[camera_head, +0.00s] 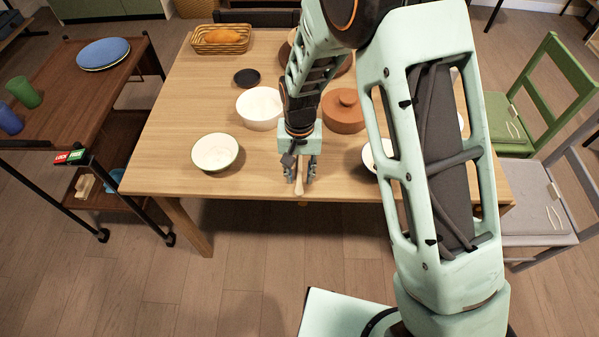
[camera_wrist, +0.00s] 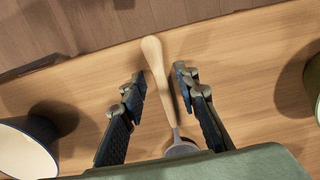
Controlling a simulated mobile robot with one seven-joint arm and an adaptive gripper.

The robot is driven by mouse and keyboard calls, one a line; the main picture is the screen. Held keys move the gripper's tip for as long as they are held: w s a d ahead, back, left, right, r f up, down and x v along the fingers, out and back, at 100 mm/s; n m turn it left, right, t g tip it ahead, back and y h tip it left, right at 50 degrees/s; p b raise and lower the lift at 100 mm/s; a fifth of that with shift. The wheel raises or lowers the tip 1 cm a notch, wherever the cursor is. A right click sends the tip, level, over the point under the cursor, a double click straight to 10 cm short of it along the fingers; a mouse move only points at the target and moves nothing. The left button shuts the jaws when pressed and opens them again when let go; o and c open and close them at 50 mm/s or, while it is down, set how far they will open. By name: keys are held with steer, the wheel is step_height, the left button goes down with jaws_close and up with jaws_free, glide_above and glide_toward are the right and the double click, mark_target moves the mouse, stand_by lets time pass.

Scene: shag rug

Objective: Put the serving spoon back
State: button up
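The serving spoon shows in the wrist view with a pale wooden handle (camera_wrist: 157,65) and a metal neck; its head is mostly hidden by my gripper's body. The spoon lies at the table's front edge, handle end toward the edge, and also shows in the head view (camera_head: 299,189). My gripper (camera_wrist: 159,74) is open and points down, with one finger on each side of the handle. The right finger is nearer to the handle than the left, and a gap shows on the left. In the head view my gripper (camera_head: 301,174) is low over the table's front edge.
On the wooden table (camera_head: 180,110) are a green-rimmed bowl (camera_head: 215,152), a white bowl (camera_head: 260,106), a lidded terracotta pot (camera_head: 343,113), a dark coaster (camera_head: 246,78) and a bread basket (camera_head: 220,40). A trolley (camera_head: 95,110) stands left; chairs (camera_head: 530,195) stand right. My arm hides the table's right part.

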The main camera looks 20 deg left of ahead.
step_height(320, 180, up, 12)
steer(key=shift+r, duration=0.15)
stand_by(0.5)
steer(key=shift+w, duration=0.15)
